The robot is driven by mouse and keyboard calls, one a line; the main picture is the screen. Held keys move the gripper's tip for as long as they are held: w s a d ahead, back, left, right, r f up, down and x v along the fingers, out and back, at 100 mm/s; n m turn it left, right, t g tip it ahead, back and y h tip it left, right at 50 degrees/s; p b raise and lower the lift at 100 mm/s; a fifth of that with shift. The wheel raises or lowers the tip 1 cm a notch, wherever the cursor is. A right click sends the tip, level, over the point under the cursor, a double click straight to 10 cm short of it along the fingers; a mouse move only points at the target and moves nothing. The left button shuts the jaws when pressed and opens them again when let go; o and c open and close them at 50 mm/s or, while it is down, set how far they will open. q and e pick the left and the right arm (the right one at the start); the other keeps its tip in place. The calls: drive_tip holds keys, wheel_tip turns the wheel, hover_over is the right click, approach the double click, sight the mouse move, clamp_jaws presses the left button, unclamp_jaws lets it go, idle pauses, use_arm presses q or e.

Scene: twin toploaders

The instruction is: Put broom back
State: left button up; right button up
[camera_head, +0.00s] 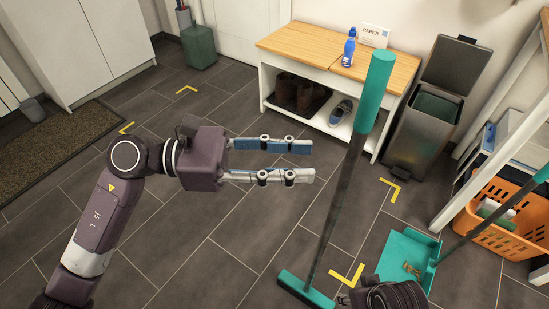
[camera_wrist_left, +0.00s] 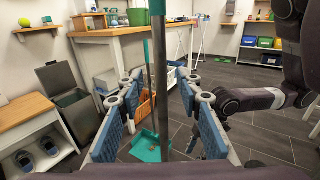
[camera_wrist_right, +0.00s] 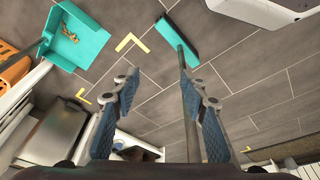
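The broom (camera_head: 336,190) has a teal grip on top, a dark shaft and a teal brush head (camera_head: 303,289) low in the head view. It stands slightly tilted. My left gripper (camera_head: 312,161) is open and empty, its fingers pointing toward the shaft from the left, apart from it. In the left wrist view a teal-topped pole (camera_wrist_left: 158,60) rises ahead between the spread fingers. My right gripper (camera_wrist_right: 165,105) is open. In its view the brush head (camera_wrist_right: 180,40) lies ahead and the shaft runs down beside the right-hand finger; contact is unclear.
A teal dustpan (camera_head: 404,253) with brown debris lies on the floor beside the broom. An orange basket (camera_head: 512,236), an open metal bin (camera_head: 413,140) and a wooden-topped bench (camera_head: 300,48) with a blue bottle (camera_head: 349,48) stand around. Yellow corner marks (camera_head: 392,190) are on the floor.

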use_arm(q)
drive_tip(key=shift+a, duration=1.65)
use_arm(e)
drive_tip(key=shift+s+r, duration=0.1)
drive_tip(key=shift+r, duration=0.45)
use_arm(q)
drive_tip(key=shift+r, duration=0.1)
